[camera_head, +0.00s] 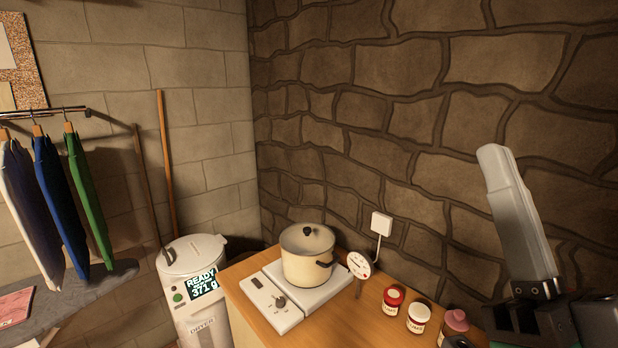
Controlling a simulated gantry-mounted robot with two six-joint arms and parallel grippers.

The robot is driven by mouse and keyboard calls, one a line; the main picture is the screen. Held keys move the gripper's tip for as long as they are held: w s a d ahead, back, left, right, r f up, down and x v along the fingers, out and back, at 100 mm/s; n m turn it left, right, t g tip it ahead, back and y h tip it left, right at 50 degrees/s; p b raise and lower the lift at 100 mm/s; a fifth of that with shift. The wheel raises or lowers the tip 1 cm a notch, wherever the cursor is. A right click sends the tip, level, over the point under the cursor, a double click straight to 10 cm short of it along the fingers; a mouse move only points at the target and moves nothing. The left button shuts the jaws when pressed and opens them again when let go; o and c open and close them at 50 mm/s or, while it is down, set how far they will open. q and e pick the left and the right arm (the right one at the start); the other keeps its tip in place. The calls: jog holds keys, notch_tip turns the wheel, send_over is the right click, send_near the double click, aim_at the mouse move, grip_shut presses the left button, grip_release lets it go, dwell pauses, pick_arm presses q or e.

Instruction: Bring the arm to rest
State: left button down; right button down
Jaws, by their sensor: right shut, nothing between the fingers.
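My right gripper (497,158) stands at the right of the head view, in front of the stone wall. Its long grey fingers point up and lean a little left, shut together with nothing between them. The dark body of the gripper is at the lower right and runs out of the frame. My left gripper is not in view.
A wooden counter (345,322) carries a hot plate (262,302) with a lidded cream pot (308,265). A dial thermometer (359,264), two jars (393,300) and a pink-topped container (455,322) stand right of it.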

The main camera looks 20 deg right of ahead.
jog(key=w+a+r+n+y+p, duration=0.1)
jog(key=a+r+n+y+p, duration=0.15)
jog(key=a+n+y, duration=0.45)
notch_tip(320, 180, up, 26)
jog(key=d+y+p, duration=0.1)
jog(key=d+p, duration=0.1)
jog(key=p, duration=2.3)
jog(key=shift+d, duration=0.2)
